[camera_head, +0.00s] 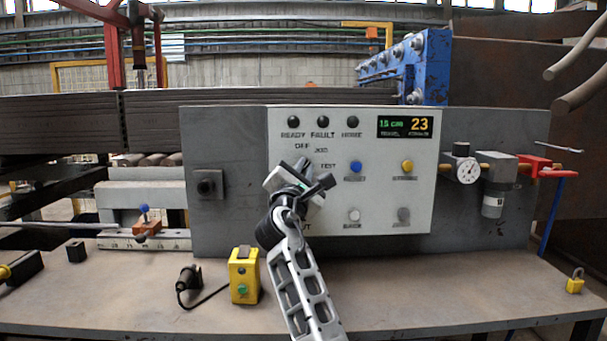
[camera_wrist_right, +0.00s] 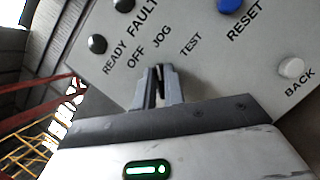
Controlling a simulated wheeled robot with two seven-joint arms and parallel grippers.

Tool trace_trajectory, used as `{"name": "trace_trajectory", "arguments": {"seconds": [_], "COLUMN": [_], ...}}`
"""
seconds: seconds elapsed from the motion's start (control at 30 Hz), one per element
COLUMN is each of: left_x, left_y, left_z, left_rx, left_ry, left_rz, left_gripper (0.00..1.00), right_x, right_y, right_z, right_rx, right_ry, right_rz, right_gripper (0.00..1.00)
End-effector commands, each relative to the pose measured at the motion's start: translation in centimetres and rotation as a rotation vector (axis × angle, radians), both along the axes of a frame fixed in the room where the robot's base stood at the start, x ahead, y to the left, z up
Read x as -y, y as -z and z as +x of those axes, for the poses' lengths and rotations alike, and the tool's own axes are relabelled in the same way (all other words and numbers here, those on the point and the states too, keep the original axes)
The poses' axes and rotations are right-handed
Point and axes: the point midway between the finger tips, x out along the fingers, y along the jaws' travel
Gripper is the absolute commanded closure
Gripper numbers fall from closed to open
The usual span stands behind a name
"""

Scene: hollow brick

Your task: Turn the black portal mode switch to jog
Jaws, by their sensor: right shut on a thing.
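The grey-white control panel (camera_head: 385,190) carries the OFF, JOG and TEST labels around the mode switch. My right gripper (camera_head: 298,168) is at the panel just below these labels and hides most of the switch in the head view. In the right wrist view, its two grey fingers (camera_wrist_right: 160,85) are closed on the black mode switch (camera_wrist_right: 160,88), of which only a dark sliver shows between them. The fingers point toward the gap below OFF and JOG. The switch's pointer is hidden, so I cannot tell its setting. My left gripper is not in view.
A blue button (camera_head: 355,167) and a yellow button (camera_head: 407,166) sit right of the gripper. A display (camera_head: 405,127) is at upper right. A yellow box (camera_head: 244,275) with a green button stands on the bench (camera_head: 420,295), which has free room at right.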

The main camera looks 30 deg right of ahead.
Motion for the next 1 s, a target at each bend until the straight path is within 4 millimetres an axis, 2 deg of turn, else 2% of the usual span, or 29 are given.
{"name": "trace_trajectory", "arguments": {"seconds": [0.3,0.77,0.8,0.87,1.0], "left_x": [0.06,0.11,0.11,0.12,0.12], "left_y": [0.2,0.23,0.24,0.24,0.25], "left_z": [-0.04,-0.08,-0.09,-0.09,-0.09], "left_rx": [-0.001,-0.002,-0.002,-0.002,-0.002], "left_ry": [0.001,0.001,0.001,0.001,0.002], "left_rz": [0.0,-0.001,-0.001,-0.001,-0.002], "left_gripper": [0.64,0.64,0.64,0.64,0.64], "right_x": [-0.02,-0.02,-0.03,-0.02,-0.01], "right_y": [0.19,0.23,0.23,0.22,0.15], "right_z": [0.04,0.05,0.04,0.04,0.03], "right_rx": [0.049,0.055,0.055,0.055,0.055], "right_ry": [0.0,0.0,0.0,-0.001,-0.001], "right_rz": [0.087,0.099,0.099,0.098,0.096], "right_gripper": [1.0,1.0,0.81,0.67,0.67]}}
